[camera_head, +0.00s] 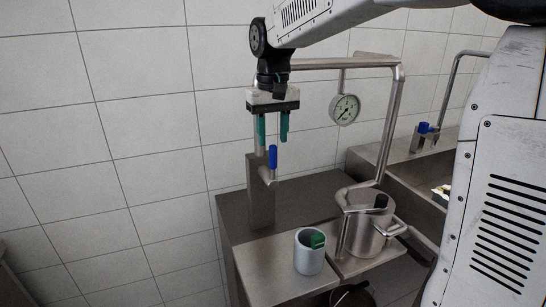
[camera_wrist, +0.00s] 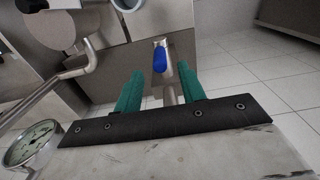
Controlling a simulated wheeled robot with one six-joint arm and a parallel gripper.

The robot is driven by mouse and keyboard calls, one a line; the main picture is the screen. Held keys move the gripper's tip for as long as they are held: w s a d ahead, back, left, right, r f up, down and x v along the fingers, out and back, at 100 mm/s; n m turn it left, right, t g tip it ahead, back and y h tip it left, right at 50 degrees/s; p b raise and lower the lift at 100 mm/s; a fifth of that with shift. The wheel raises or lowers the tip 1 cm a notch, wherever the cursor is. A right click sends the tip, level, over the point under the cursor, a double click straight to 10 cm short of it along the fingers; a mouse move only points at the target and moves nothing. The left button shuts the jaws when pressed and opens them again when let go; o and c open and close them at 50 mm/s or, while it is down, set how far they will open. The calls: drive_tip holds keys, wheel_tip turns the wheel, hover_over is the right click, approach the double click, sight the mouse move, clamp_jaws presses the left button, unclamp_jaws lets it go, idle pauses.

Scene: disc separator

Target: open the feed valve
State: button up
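A valve with an upright blue handle (camera_head: 272,157) sits on a short metal pipe at the side of a grey post (camera_head: 260,200). The blue handle also shows in the wrist view (camera_wrist: 160,60), between the lines of my two fingers and beyond their tips. My gripper (camera_head: 273,141) has green fingers pointing down and stands just above the handle. It is open, with a clear gap between the fingers (camera_wrist: 158,74) and nothing held. I cannot tell from these views whether the fingertips overlap the handle's top.
A pressure gauge (camera_head: 345,109) hangs from a bent steel pipe (camera_head: 392,120) to the right. Below stand a steel pot (camera_head: 366,236) and a grey cup (camera_head: 309,258) with a green item. More blue handles (camera_head: 424,127) are at the back right. The tiled wall is behind.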

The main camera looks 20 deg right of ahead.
hover_over(273, 179)
drive_tip(key=w, duration=0.1)
drive_tip(key=f, duration=0.6)
drive_tip(key=shift+d+f, duration=0.2)
drive_tip(key=shift+c, duration=0.3)
clamp_jaws()
